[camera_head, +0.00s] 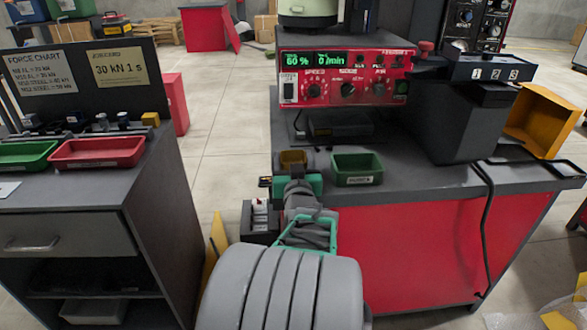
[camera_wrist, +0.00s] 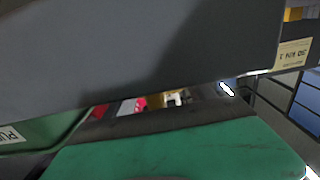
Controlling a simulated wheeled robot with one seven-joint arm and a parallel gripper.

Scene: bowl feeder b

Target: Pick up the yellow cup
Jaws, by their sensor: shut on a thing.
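I cannot tell whether the cup touches the bench top. The wrist view shows a broad grey surface and a green surface up close, and I cannot make out the cup there.
A green tray (camera_head: 357,168) stands just right of my gripper on the bench (camera_head: 440,190). A red control box (camera_head: 345,78) stands behind. A left cabinet (camera_head: 75,195) carries a red tray (camera_head: 97,152) and another green tray (camera_head: 25,155). Floor shows between cabinet and bench.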

